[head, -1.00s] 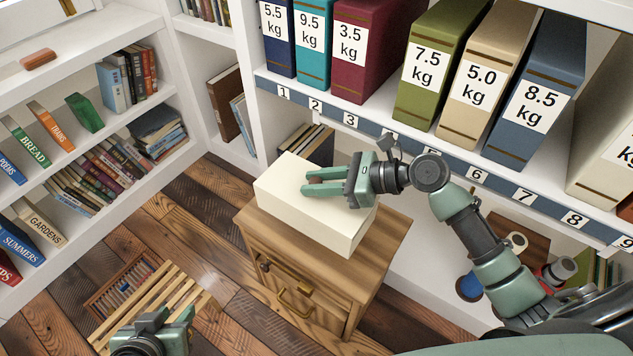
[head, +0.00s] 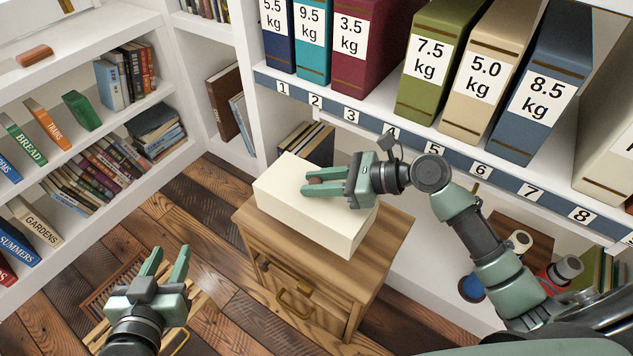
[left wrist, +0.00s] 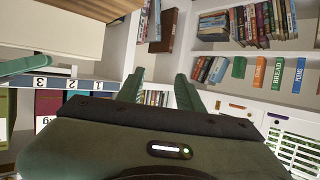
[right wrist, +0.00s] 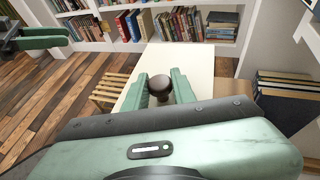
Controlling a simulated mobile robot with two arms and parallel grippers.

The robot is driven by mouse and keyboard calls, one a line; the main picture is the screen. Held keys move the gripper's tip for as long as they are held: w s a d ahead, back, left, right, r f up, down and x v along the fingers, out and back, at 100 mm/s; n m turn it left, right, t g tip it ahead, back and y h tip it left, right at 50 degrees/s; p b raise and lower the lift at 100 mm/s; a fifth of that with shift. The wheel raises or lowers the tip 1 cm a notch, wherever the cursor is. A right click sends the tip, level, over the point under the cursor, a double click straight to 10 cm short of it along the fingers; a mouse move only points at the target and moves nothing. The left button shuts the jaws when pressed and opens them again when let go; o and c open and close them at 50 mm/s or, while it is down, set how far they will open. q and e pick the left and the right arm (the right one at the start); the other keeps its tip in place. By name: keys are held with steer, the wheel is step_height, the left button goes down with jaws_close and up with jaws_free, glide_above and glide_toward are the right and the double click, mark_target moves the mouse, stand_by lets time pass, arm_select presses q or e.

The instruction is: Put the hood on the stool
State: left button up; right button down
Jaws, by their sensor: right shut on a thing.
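The hood is a cream box (head: 300,218) with a dark round knob (right wrist: 160,84) on top. It is over the top of a wooden cabinet; I cannot tell whether it rests there or is slightly raised. My right gripper (head: 312,182) is shut on the knob, its fingers on either side in the right wrist view (right wrist: 160,88). The slatted wooden stool (head: 204,308) stands on the floor at lower left, partly hidden behind my left gripper. The stool also shows in the right wrist view (right wrist: 108,92). My left gripper (head: 167,257) is open and empty above the stool.
The wooden cabinet (head: 300,280) with brass handles stands against shelves of weight-labelled binders (head: 430,65), whose shelf edge is close to my right arm. Bookshelves (head: 90,150) line the left. Plank floor (head: 205,220) lies open between cabinet and left shelves.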

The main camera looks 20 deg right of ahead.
steer(key=shift+f+b, duration=0.25)
steer(key=shift+b, duration=0.2)
steer(key=shift+f+b, duration=0.25)
steer(key=shift+b, duration=0.1)
step_height(320, 180, down, 2)
steer(key=shift+f, duration=0.2)
arm_select(q)
step_height(320, 180, up, 8)
steer(key=w+d+t+h, duration=0.1)
steer(key=w+t, duration=0.1)
steer(key=t, duration=0.2)
steer(key=shift+d+t+h, duration=0.35)
steer(key=shift+t+h, duration=0.05)
arm_select(e)
steer(key=shift+f, duration=1)
arm_select(q)
steer(key=shift+r, duration=0.1)
arm_select(e)
steer(key=c, duration=1.1)
jaws_free()
steer(key=shift+d, duration=0.1)
